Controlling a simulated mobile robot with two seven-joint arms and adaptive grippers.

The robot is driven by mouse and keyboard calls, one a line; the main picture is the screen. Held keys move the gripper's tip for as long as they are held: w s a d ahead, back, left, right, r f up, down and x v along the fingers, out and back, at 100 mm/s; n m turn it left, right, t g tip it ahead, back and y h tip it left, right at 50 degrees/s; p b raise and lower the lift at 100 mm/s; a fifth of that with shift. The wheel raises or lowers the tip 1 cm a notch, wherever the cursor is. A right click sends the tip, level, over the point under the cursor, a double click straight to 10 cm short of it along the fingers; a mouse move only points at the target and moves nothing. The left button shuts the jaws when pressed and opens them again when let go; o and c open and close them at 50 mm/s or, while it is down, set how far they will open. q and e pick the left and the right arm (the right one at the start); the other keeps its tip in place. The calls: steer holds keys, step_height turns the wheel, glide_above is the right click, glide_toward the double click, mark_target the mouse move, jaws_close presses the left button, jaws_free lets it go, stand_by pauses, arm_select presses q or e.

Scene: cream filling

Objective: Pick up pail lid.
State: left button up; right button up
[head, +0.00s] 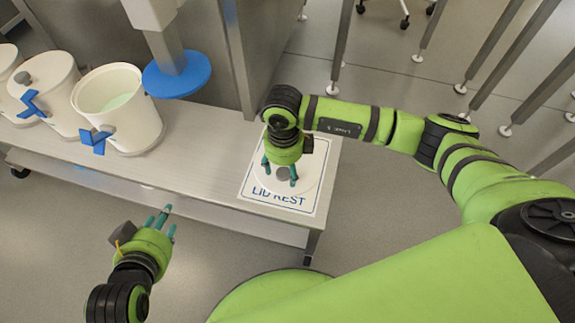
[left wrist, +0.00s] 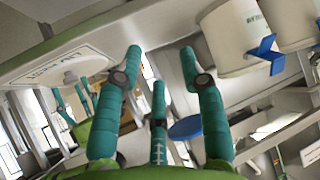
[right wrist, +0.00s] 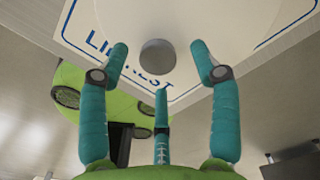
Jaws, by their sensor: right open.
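The pail lid (head: 309,177) is a white disc with a grey knob, lying flat on the LID REST mat (head: 250,191) at the bench's right end. In the right wrist view the lid (right wrist: 200,18) fills the top middle and its knob (right wrist: 158,56) shows between my fingers. My right gripper (head: 280,172) is open over the lid, fingers spread around the knob; I cannot tell whether they touch it. My left gripper (head: 161,218) is open and empty in front of the bench. In the left wrist view its fingers are apart (left wrist: 160,62).
An open white pail (head: 140,122) with pale contents and a blue tap stands left on the bench (head: 205,150). A lidded pail (head: 50,88) is farther left. A blue disc (head: 178,75) hangs below a column behind. Bench space between open pail and mat is clear.

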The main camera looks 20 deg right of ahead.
steer(key=shift+f, duration=0.9)
arm_select(q)
steer(key=w+r+t, duration=0.1)
steer(key=w+d+r, duration=0.1)
steer(key=shift+d+r+t+h, duration=0.1)
steer(key=shift+r+t+h, duration=0.2)
steer(key=shift+t, duration=0.1)
arm_select(e)
steer(key=c, duration=1.2)
steer(key=shift+c, duration=0.3)
arm_select(q)
steer(key=shift+s+f, duration=0.1)
arm_select(e)
steer(key=shift+r, duration=0.2)
